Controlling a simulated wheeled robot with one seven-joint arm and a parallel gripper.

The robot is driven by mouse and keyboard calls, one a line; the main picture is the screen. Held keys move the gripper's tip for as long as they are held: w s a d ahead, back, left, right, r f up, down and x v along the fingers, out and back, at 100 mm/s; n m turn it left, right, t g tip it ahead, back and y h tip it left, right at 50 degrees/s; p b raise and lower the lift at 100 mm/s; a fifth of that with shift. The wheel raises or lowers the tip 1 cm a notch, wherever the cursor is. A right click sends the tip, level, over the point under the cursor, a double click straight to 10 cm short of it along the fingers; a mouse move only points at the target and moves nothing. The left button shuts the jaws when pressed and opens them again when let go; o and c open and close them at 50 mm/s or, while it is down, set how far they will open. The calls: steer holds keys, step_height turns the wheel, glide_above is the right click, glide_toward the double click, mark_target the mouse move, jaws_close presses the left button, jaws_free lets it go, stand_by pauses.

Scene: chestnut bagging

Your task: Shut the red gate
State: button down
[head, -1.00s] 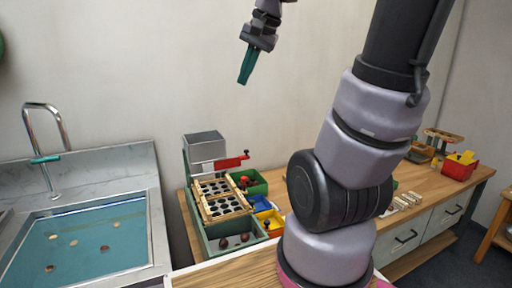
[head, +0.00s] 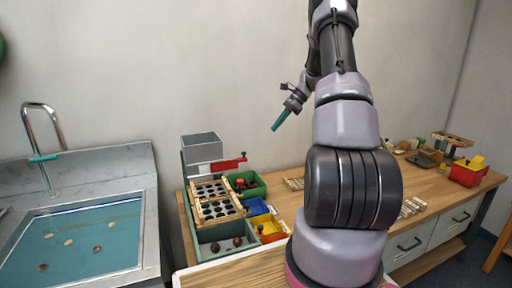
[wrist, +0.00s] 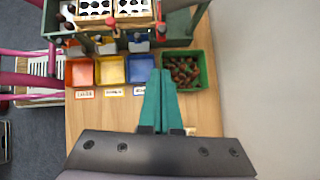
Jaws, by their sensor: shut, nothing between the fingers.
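The red gate (head: 228,164) is a flat red bar with a dark end. It sticks out to the right from under the grey hopper (head: 203,148), above the sorting trays. How far it is slid in is hard to tell. My gripper (head: 276,128) has teal fingers and hangs in the air, to the right of the gate and higher in the picture, apart from it. In the wrist view the fingertips (wrist: 160,73) are together and empty, over the area between the blue bin and the green bin. I cannot clearly make out the gate in the wrist view.
A perforated wooden sorter (head: 214,203) stands below the hopper. Beside it are a green bin of chestnuts (wrist: 183,72), a blue bin (wrist: 140,69), a yellow bin (wrist: 111,70) and an orange bin (wrist: 80,72). A sink (head: 140,233) is at left. The wall is behind.

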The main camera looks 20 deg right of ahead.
steer(key=f, duration=0.1)
glide_toward(240, 159)
steer(key=f, duration=0.3)
steer(key=shift+w, duration=0.4)
steer(key=shift+w+a+f, duration=0.1)
steer(key=shift+a+f, duration=0.05)
steer(key=shift+a, duration=0.25)
steer(key=a, duration=0.5)
steer(key=shift+a, duration=0.4)
